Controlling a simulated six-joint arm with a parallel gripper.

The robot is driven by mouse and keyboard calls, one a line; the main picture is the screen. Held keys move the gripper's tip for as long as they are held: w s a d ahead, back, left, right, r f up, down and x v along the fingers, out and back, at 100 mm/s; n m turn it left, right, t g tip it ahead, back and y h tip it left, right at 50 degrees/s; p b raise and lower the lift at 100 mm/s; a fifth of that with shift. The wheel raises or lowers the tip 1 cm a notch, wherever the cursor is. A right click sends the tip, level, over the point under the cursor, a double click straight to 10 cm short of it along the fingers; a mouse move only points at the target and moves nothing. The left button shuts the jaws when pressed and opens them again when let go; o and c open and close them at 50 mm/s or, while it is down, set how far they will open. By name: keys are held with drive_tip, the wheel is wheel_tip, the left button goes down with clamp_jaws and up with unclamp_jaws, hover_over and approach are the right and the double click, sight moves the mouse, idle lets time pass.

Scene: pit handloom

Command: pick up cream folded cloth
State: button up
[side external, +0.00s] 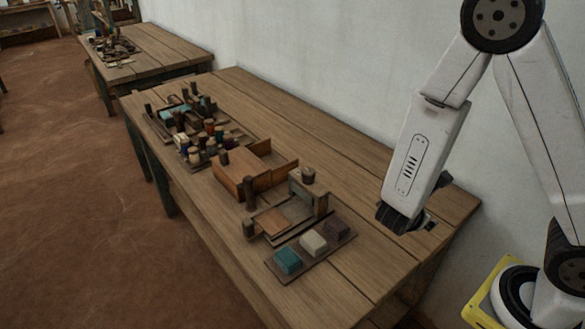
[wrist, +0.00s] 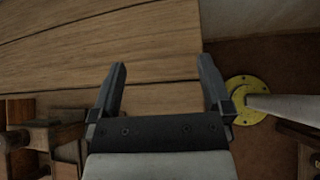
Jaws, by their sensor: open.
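The cream folded cloth (side external: 313,243) lies on a dark wooden tray (side external: 298,266) near the front edge of the table. It sits between a teal folded cloth (side external: 287,260) and a dark brown one (side external: 337,229). My gripper (wrist: 165,84) is open and empty in the wrist view, with bare table planks between and beyond its fingers. In the side view my gripper is over the table, to the right of the tray and apart from the cloths; its fingers are mostly hidden there. I cannot make out the cream cloth in the wrist view.
A small wooden frame with posts (side external: 290,212) stands just behind the tray. A wooden box (side external: 240,176) and several coloured spools (side external: 205,138) are farther left. The table (side external: 375,279) is clear right of the tray, with a white wall behind.

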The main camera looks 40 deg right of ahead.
drive_tip(key=w+a+f+n+t, duration=0.2)
drive_tip(key=w+n+t, duration=0.3)
drive_tip(key=n, duration=0.2)
drive_tip(key=n+t+y, duration=0.7)
drive_tip(key=n+y, duration=0.3)
drive_tip(key=n, duration=0.1)
approach(315, 243)
drive_tip(key=shift+w+d+f, duration=0.2)
drive_tip(key=shift+w+d, duration=0.4)
drive_tip(key=shift+w, duration=0.35)
drive_tip(key=shift+s+a+f+n+y, duration=0.15)
drive_tip(key=shift+a+n+y, duration=0.15)
drive_tip(key=shift+a+y, duration=0.15)
drive_tip(key=shift+x, duration=1.35)
drive_tip(key=shift+x, duration=2.6)
drive_tip(key=shift+d, duration=0.15)
drive_tip(key=c, duration=1.2)
